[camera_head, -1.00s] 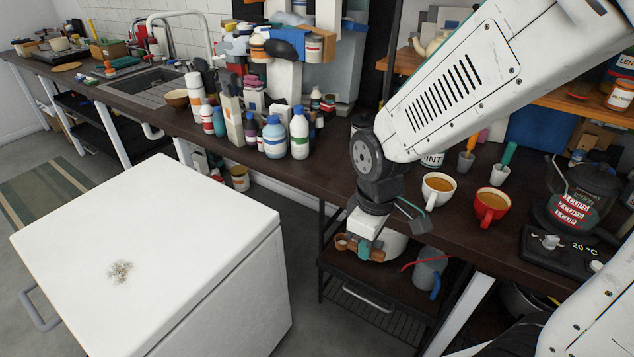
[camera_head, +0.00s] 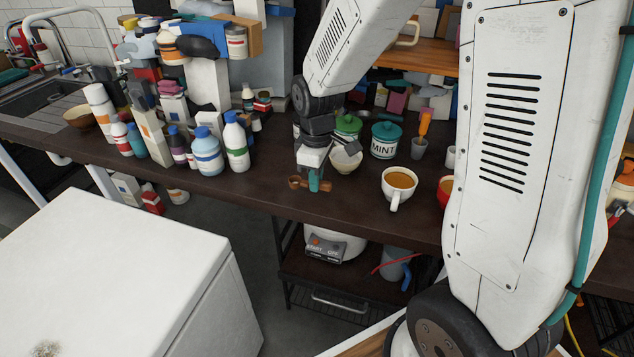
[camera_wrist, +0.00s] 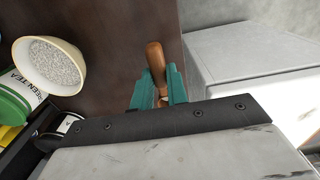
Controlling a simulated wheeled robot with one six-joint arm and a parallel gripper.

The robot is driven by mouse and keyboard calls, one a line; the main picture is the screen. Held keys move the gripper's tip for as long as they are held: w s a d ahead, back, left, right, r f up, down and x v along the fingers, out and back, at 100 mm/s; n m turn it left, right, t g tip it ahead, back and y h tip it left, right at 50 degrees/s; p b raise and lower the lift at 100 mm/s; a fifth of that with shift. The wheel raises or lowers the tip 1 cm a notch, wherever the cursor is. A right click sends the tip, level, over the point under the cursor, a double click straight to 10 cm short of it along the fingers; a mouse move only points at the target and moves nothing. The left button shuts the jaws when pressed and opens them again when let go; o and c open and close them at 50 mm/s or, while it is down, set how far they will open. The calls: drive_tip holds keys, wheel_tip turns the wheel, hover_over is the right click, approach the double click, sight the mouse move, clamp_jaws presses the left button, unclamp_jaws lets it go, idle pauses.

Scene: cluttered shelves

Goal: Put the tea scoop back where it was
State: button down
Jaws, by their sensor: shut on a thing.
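The brown tea scoop (camera_head: 296,182) is held between the teal fingertips of my gripper (camera_head: 314,182), above the counter's front part. In the wrist view its brown handle (camera_wrist: 154,56) sticks out beyond the fingers of my gripper (camera_wrist: 160,88), which are shut on it. The rest of the scoop is mostly hidden there. A pale bowl (camera_head: 345,164) stands just right of my gripper; in the wrist view it holds white grains. Behind it is a green-lidded canister (camera_head: 346,126), whose label reads GREEN TEA in the wrist view. A teal-lidded MINT canister (camera_head: 384,140) stands further right.
A white cup of tea (camera_head: 398,186) is right of the bowl, with a red cup partly hidden behind my arm. Several bottles (camera_head: 208,155) crowd the counter to the left. Dark counter (camera_head: 262,190) lies clear between the bottles and my gripper. A white box-like unit (camera_head: 110,265) stands in front.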

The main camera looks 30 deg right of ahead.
drive_tip(key=shift+w+d+f, duration=0.1)
drive_tip(key=shift+w+d, duration=0.45)
drive_tip(key=shift+w, duration=0.35)
drive_tip(key=shift+f, duration=1.75)
drive_tip(key=shift+f, duration=0.1)
drive_tip(key=c, duration=1.4)
unclamp_jaws()
